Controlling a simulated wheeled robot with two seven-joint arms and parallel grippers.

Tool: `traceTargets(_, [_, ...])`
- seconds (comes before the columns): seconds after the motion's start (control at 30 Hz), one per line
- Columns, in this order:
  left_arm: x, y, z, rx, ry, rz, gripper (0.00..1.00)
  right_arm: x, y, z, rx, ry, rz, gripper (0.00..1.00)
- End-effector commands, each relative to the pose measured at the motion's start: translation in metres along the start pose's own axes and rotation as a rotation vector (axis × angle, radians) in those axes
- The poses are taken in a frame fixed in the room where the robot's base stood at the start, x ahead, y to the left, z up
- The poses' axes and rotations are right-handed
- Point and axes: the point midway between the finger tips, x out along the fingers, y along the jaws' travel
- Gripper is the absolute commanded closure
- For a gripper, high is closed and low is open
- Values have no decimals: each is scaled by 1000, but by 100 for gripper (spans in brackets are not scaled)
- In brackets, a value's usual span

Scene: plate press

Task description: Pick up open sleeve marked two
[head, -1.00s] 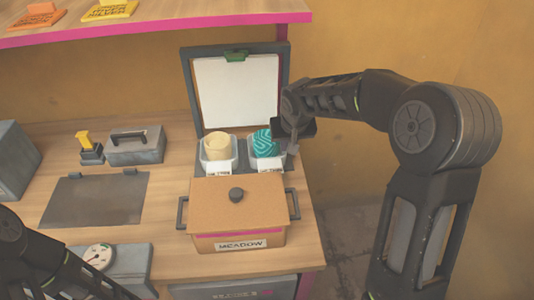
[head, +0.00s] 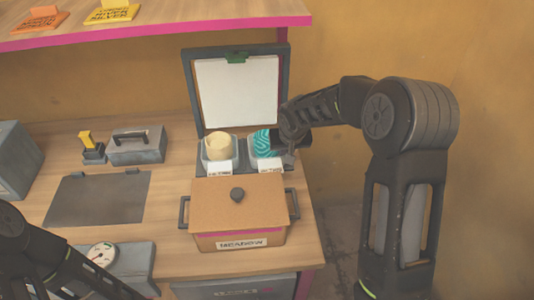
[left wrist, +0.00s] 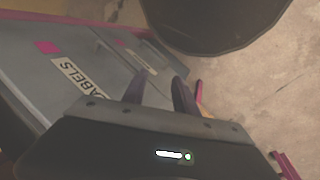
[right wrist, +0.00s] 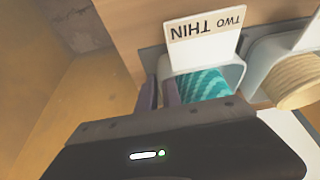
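The open sleeve marked two is a pale, open-topped holder (right wrist: 234,72) with a teal striped roll (right wrist: 203,86) in it. Its front card reads "TWO THIN" (right wrist: 205,35). In the head view the teal roll (head: 263,143) stands at the right of the tray, partly hidden by my right gripper (head: 287,144). In the right wrist view my right gripper (right wrist: 159,95) has its fingers a narrow gap apart at the sleeve's side edge. I cannot tell whether they press on its wall. My left gripper (left wrist: 160,88) is open and empty, over a grey surface marked "LABELS" (left wrist: 82,78).
A second sleeve with a cream roll (head: 219,147) stands close left of the teal one. An upright lid with a white sheet (head: 236,92) is behind them. A lidded brown box marked "MEADOW" (head: 238,205) stands in front. A grey plate (head: 96,200) lies to the left.

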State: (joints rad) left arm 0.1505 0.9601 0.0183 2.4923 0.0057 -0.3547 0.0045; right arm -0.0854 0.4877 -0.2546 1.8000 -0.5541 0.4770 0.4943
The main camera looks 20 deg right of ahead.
Motion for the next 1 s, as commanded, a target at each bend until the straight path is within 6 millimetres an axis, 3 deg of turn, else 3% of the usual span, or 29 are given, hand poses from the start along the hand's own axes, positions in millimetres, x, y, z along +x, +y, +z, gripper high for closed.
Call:
traceTargets(0.17, [0,0,0,0,0,0,65,0,0,0,0,0,0,92])
traceTargets(0.27, [0,0,0,0,0,0,65,0,0,0,0,0,0,100])
traceTargets(1.0, [0,0,0,0,0,0,65,0,0,0,0,0,0,100])
